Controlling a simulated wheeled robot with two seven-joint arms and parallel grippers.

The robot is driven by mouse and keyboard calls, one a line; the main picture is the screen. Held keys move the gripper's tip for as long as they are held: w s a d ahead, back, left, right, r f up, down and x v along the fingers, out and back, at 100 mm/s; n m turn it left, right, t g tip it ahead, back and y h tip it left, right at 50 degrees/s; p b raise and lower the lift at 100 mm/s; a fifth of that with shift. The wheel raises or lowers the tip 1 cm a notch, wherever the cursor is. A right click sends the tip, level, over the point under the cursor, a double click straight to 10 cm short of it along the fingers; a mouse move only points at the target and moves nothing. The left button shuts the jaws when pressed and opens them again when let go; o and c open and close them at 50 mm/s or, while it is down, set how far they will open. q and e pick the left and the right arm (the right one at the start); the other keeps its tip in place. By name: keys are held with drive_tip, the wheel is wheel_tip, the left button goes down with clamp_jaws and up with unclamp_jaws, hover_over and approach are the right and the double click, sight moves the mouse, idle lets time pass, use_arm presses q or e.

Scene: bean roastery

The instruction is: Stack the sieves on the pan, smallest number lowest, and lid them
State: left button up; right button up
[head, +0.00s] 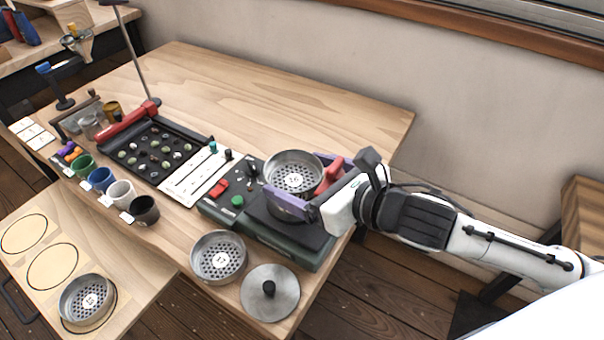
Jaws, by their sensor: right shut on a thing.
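My right gripper (304,181) is shut on a round metal sieve (291,176), with a finger on either side of its rim. Its label looks like 16 but is small. A round metal rim, apparently the pan (284,211), shows under it on the green machine (267,245); I cannot tell whether they touch. A second sieve (219,257), label perhaps 17, lies on the table in front of the machine. A third sieve (86,299), number unclear, sits on the right ring of the low side board. The flat lid (270,293) with a black knob lies at the table's front. My left gripper is out of view.
A red lever (331,173) stands close beside my right gripper. Left of the machine are a white panel (194,178), a black bean tray (152,153), a lamp (137,62) and several coloured cups (102,179). The back of the table (230,90) is clear. Two rings on the side board are empty.

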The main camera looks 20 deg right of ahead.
sight(323, 189)
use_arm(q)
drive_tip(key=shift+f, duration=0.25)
use_arm(e)
drive_tip(key=shift+f, duration=0.45)
drive_tip(key=o, duration=0.8)
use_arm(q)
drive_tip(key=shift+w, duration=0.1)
use_arm(e)
drive_tip(key=shift+p+v, duration=0.3)
drive_tip(key=shift+v, duration=2.5)
use_arm(q)
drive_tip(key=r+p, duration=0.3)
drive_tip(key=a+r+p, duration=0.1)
drive_tip(key=p, duration=0.1)
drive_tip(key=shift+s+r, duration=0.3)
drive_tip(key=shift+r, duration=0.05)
use_arm(e)
drive_tip(key=v, duration=0.5)
drive_tip(key=shift+s+r, duration=0.1)
drive_tip(key=shift+r, duration=0.05)
